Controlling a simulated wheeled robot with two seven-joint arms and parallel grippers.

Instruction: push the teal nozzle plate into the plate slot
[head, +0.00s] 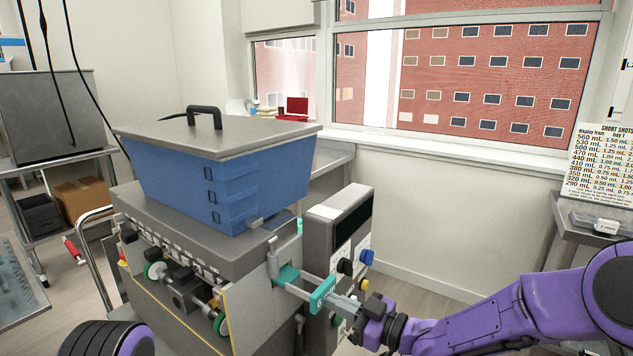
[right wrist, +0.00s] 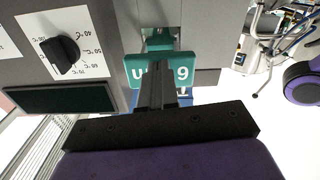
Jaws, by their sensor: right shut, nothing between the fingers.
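The teal nozzle plate shows in the head view as an end tab (head: 323,294) joined by pale rails to a teal part at the depositor's side. That inner part sits at the plate slot (head: 287,276), so the plate sticks partly out of the machine. My right gripper (head: 338,301) is shut and empty, its fingertips at the tab's outer face. In the right wrist view the tab (right wrist: 184,70) carries white characters, partly hidden by the fingers (right wrist: 158,85). Contact looks likely, but I cannot be sure. My left gripper is not in view.
The depositor has a blue hopper (head: 225,185) with a grey lid above the slot. A control panel (head: 340,225) with knobs stands close beside the plate. A side table (head: 590,235) stands at right, a cart (head: 65,165) at left. Open floor lies right of the machine.

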